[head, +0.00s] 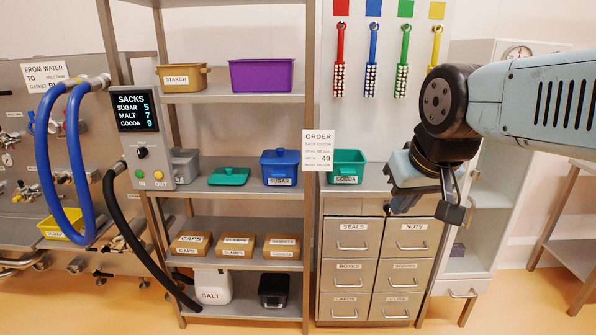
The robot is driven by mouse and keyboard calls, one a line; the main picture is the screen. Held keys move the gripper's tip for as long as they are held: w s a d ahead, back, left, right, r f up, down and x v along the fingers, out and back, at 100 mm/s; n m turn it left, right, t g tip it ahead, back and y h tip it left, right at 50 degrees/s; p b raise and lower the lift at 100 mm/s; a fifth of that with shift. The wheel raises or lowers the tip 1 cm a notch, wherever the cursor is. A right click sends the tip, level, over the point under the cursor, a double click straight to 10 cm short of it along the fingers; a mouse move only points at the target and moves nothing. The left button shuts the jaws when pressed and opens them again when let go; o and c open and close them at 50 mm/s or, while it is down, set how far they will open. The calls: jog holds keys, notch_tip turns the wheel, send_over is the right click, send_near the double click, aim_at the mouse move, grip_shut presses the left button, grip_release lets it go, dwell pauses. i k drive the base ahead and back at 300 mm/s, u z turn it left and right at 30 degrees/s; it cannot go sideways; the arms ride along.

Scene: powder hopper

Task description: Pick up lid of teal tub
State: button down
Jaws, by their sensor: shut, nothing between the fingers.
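A teal tub (345,168) labelled COCOA stands on top of the drawer cabinet, and it looks open at the top. A flat teal lid with a raised handle (229,177) lies on the middle shelf of the rack, between a grey tub and a blue tub. My gripper (452,212) hangs at the right, in front of the cabinet's right side. It is shut and empty, pointing down, well apart from the lid and to the right of the teal tub.
The blue tub (280,167) labelled SUGAR stands close right of the lid. The grey tub (185,165) is to its left. An ORDER card (318,150) stands between the blue and teal tubs. A shelf with a purple tub (261,75) is above. Blue hoses (75,160) hang at the left.

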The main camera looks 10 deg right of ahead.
aim_at(222, 176)
jog(key=u, duration=0.1)
jog(key=k, duration=0.5)
jog(key=u, duration=1.6)
jog(key=i, duration=3.1)
jog(key=z, duration=0.15)
